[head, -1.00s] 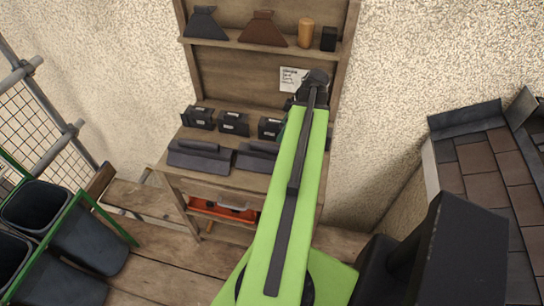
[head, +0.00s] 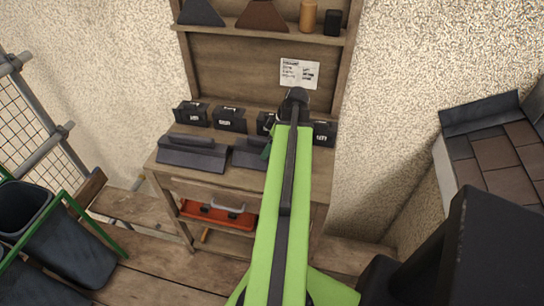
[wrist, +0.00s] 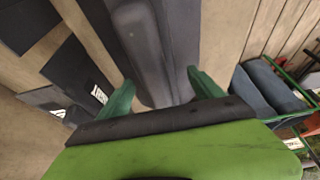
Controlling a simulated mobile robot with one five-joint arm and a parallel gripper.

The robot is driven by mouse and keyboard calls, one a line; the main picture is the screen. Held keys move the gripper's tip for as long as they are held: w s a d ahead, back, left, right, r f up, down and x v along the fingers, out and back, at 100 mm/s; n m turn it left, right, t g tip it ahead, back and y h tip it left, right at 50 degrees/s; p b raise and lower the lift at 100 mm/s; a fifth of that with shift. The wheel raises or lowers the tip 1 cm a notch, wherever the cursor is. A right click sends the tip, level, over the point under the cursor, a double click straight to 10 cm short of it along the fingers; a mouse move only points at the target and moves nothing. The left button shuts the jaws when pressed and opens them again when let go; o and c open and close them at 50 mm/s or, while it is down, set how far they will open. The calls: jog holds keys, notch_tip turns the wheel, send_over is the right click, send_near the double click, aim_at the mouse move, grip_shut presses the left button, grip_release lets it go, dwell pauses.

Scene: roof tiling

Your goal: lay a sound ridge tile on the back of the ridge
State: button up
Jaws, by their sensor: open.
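A dark grey ridge tile (head: 192,152) lies on the left of the wooden bench. A second ridge tile (head: 249,153) lies to its right, partly hidden by my arm. In the wrist view my gripper (wrist: 160,90) is open, its green fingers on either side of a grey ridge tile (wrist: 148,45) with a raised rib. I cannot tell whether the fingers touch it. In the head view a green finger shows at the second tile's right end. No crack shows on the visible parts. The small roof (head: 505,160) stands at right, with dark ridge pieces (head: 480,113) along its top.
Several black labelled boxes (head: 230,119) stand along the back of the bench. Dark bins (head: 75,245) in a green frame stand at left, by scaffolding (head: 45,145). The upper shelf (head: 260,34) holds tile samples.

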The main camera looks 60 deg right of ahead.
jog(key=shift+w+f, duration=0.1)
jog(key=shift+f, duration=0.1)
jog(key=shift+c, duration=0.5)
jog(key=shift+a, duration=0.1)
grip_shut()
